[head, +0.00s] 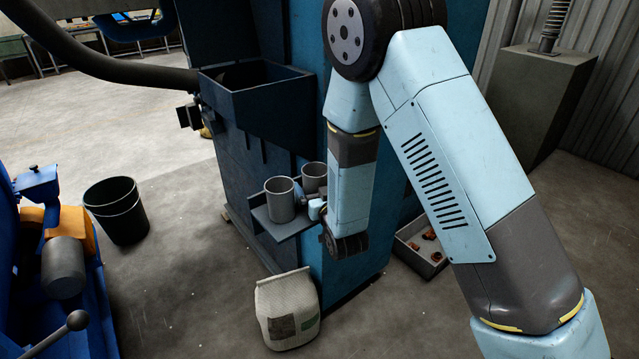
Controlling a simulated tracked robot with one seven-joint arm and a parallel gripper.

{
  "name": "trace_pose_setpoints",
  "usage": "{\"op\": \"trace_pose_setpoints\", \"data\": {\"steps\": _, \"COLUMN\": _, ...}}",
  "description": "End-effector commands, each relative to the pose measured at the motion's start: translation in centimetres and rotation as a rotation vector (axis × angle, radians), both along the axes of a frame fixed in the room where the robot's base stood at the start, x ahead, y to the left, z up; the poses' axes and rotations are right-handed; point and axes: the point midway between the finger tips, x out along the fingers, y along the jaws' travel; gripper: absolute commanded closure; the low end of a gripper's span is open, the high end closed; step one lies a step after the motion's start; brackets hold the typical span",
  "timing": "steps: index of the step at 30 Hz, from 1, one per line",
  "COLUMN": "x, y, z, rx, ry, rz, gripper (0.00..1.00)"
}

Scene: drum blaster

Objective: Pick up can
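Two grey cans stand upright on a small dark shelf (290,229) on the side of the blue machine. The front can (280,203) is in full view. The rear can (314,176) is partly hidden behind the front can and my arm. My arm reaches down in front of the machine, and its end, my gripper (314,208), is at the right side of the cans. The fingers are small and mostly hidden, so I cannot tell whether they are open or touching a can.
A white sack (287,308) stands on the floor below the shelf. A black bucket (117,212) stands at the left near blue machinery (60,270). A tray with orange-brown parts (421,250) lies right of the machine. The machine's open dark hopper (255,100) is above the shelf.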

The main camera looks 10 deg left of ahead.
Motion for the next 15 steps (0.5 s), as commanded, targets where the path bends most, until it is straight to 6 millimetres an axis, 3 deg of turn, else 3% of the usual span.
{"op": "trace_pose_setpoints", "data": {"steps": 8, "x": 0.56, "y": -0.13, "z": -0.01, "rx": 0.0, "ry": 0.0, "rz": -0.009, "gripper": 0.0}}
{"op": "trace_pose_setpoints", "data": {"steps": 15, "x": 0.81, "y": -0.52, "z": -0.02, "rx": 0.0, "ry": 0.0, "rz": -0.015, "gripper": 0.22}}
